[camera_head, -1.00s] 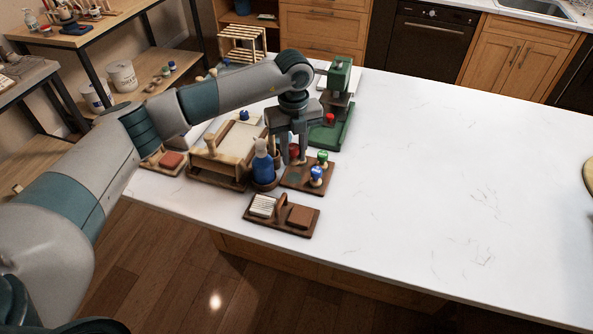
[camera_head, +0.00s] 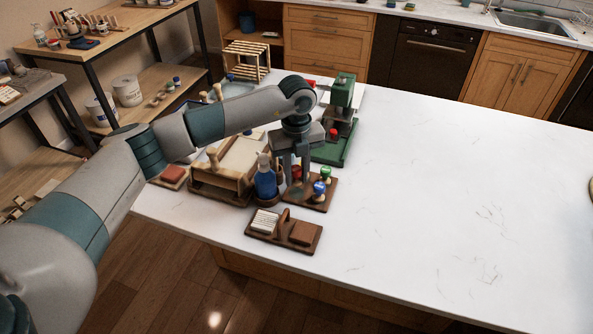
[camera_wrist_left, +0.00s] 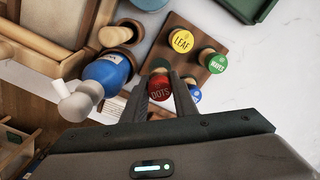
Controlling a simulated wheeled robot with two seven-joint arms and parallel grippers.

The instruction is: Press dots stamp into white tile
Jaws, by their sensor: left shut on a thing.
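My left gripper (camera_head: 293,180) is at the wooden stamp rack (camera_head: 322,206), pointing down. In the left wrist view its fingers (camera_wrist_left: 161,88) are shut on the red-topped stamp labelled DOTS (camera_wrist_left: 160,91). Whether this stamp is clear of the rack cannot be told. In the rack stand the yellow LEAF stamp (camera_wrist_left: 182,40), the green WAVES stamp (camera_wrist_left: 213,61) and a blue one (camera_head: 319,188). A small wooden tray (camera_head: 285,245) in front holds a white ridged piece (camera_head: 264,221) and a brown block (camera_head: 303,233); whether the white piece is the tile cannot be told. My right gripper is out of view.
A blue spray bottle (camera_head: 265,182) stands close left of my gripper, also in the wrist view (camera_wrist_left: 107,71). A wooden frame with a pale slab (camera_head: 241,156) lies further left. A green press (camera_head: 343,92) stands behind. The white worktop (camera_head: 450,190) is clear to the right.

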